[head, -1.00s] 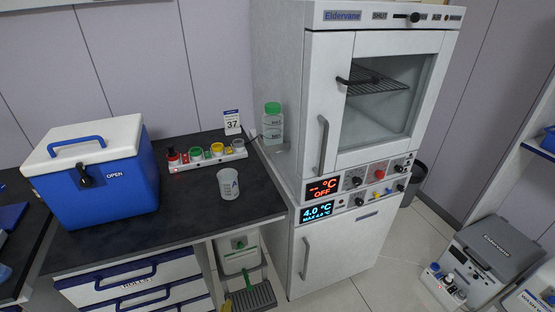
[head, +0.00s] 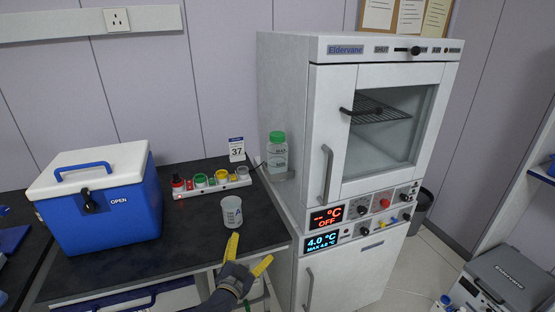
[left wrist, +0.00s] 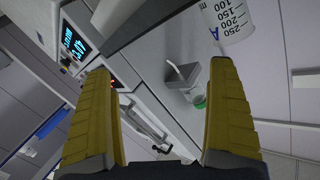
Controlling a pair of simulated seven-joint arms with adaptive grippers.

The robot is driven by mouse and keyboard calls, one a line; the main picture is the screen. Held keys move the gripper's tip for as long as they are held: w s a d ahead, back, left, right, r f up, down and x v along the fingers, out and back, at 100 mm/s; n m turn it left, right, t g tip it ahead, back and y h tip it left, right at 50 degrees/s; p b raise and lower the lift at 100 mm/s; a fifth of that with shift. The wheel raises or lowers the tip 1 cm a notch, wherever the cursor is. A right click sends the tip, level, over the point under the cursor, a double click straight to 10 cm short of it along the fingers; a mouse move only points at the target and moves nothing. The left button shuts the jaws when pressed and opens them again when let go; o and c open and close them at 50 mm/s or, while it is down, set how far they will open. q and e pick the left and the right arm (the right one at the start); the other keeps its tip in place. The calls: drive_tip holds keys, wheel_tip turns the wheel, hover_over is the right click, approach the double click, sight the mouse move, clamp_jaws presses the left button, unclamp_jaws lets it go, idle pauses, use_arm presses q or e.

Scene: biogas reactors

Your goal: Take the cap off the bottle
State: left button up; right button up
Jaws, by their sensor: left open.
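The cap is on the bottle. In the left wrist view the green cap (left wrist: 200,101) shows small between my fingers, farther off. My left gripper (head: 246,252), with yellow fingers, is open and empty at the bench's front edge, well short of the bottle. It also shows in the left wrist view (left wrist: 162,115), fingers wide apart. My right gripper is not in view.
A graduated beaker (head: 232,212) stands on the bench just beyond my left gripper. A blue cool box (head: 100,208) stands left. The oven cabinet (head: 345,110) borders the right.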

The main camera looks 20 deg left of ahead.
sight(277, 155)
use_arm(q)
drive_tip(key=w+d+r+m+g+h, duration=0.2)
drive_tip(key=w+r+m+h, duration=0.2)
drive_tip(key=w+r+h, duration=0.45)
drive_tip(key=w+d+r+m+g+h, duration=0.15)
drive_tip(key=w+r+m+h, duration=0.35)
drive_tip(key=r, duration=0.6)
drive_tip(key=w+a+r+n+g+y, duration=0.1)
drive_tip(key=a+r+n+g, duration=0.2)
drive_tip(key=a, duration=0.4)
drive_tip(key=w+a+r+n+g+y, duration=0.1)
drive_tip(key=w+a+r+g, duration=0.2)
drive_tip(key=a, duration=0.5)
drive_tip(key=shift+t, duration=0.25)
drive_tip(key=x, duration=1.6)
drive_tip(key=shift+s+d+r, duration=0.15)
drive_tip(key=shift+s+d, duration=0.1)
drive_tip(key=shift+c, duration=0.4)
drive_tip(key=c, duration=1.5)
drive_tip(key=shift+c, duration=0.3)
